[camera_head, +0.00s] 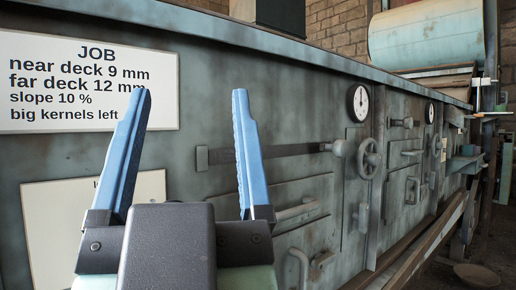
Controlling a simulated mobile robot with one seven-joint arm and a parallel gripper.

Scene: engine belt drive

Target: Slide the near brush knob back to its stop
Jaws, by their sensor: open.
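A grey machine side fills most of the view. A round grey knob (344,148) sits at the right end of a long flat horizontal rod (275,153) on the near panel; it looks like the near brush knob, though no label on it can be read. A small block (202,158) is at the rod's left end. My gripper (191,95) is open and empty in front of the panel, its two blue fingers pointing up. It is apart from the knob and left of it. The right finger hides part of the rod.
A spoked handwheel (369,158) and a dial (357,103) are close right of the knob. Door handles (298,211) stick out below. A JOB sign (85,82) and a second sheet (80,235) are at left. Similar fittings continue farther right; a bowl (477,275) lies on the floor.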

